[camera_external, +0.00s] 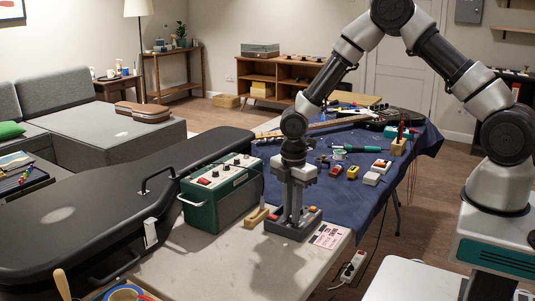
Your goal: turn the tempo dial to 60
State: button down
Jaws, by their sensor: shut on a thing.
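My gripper (291,219) points straight down over a grey box (282,233) with red buttons, on the bare front part of the table. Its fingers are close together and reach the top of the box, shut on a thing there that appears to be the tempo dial. The fingers hide the dial, and its scale and setting cannot be read from this view. A pink-and-white printed card (328,236) lies on the table just right of the box.
A green amplifier (222,199) with knobs stands close left of my gripper, beside a large black guitar case (100,215). A small wooden block (256,217) stands between amplifier and box. Small tools and pedals lie on the blue cloth (318,198) behind.

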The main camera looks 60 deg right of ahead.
dwell(0.3)
jog(key=c, duration=1.7)
grip_release()
jog(key=shift+o, duration=0.2)
notch_tip(320, 180, up, 18)
jog(key=p, duration=0.1)
jog(key=shift+f+p, duration=0.25)
jog(key=shift+p, duration=0.15)
